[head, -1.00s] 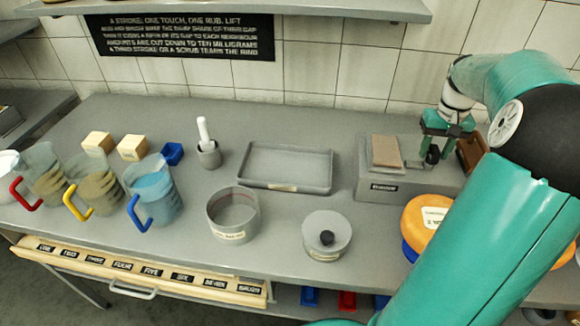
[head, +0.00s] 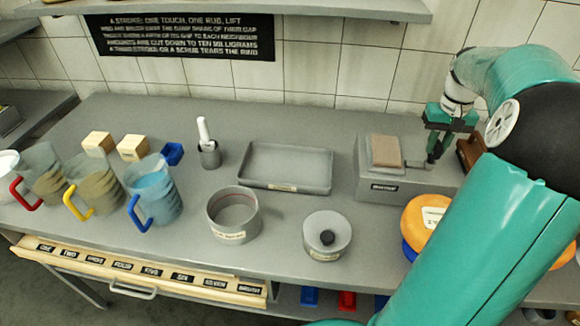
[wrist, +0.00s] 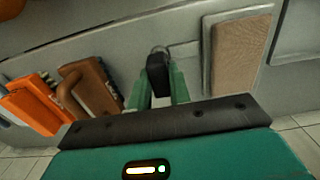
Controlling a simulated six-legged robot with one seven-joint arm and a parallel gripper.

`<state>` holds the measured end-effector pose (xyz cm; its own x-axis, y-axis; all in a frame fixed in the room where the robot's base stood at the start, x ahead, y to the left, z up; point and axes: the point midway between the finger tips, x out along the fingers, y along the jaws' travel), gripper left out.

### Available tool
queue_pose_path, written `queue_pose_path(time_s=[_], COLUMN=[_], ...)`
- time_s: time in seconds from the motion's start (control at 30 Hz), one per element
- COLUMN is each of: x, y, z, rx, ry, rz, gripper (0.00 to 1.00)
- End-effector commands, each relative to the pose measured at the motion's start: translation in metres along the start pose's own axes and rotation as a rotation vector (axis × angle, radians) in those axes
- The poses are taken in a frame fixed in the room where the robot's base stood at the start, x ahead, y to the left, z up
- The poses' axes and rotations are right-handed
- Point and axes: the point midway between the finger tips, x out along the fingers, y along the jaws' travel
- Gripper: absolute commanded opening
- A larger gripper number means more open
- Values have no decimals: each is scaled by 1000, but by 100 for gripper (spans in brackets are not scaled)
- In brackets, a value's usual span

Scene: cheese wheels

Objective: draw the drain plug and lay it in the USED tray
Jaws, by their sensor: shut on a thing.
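My gripper (head: 434,154) is low over the right end of the grey block (head: 376,190) at the back right. In the wrist view its green fingers (wrist: 158,92) are shut on a small black piece, which I take to be the drain plug (wrist: 158,72). A thin metal loop shows just behind the plug. In the head view the plug is hard to make out, and I cannot tell whether it is still seated. A shallow grey tray (head: 243,180) stands left of the block. It looks empty; its front label is too small to read.
A brown pad (head: 386,151) lies on the block, left of my gripper. Brown and orange handled things (wrist: 88,92) stand close by. An orange wheel (head: 413,222), a lidded pot (head: 327,250), a round bowl (head: 233,230) and jugs (head: 158,190) stand nearer the front.

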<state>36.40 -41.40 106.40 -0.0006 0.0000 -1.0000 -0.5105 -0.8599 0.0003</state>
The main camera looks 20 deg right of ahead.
Motion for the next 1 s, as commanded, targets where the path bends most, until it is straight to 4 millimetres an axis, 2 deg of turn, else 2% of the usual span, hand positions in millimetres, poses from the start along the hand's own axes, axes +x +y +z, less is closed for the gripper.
queue_pose_path(time_s=[1.0], x=[-28], y=[0], z=[0], rx=[0], ry=[2], rz=[1], gripper=[0])
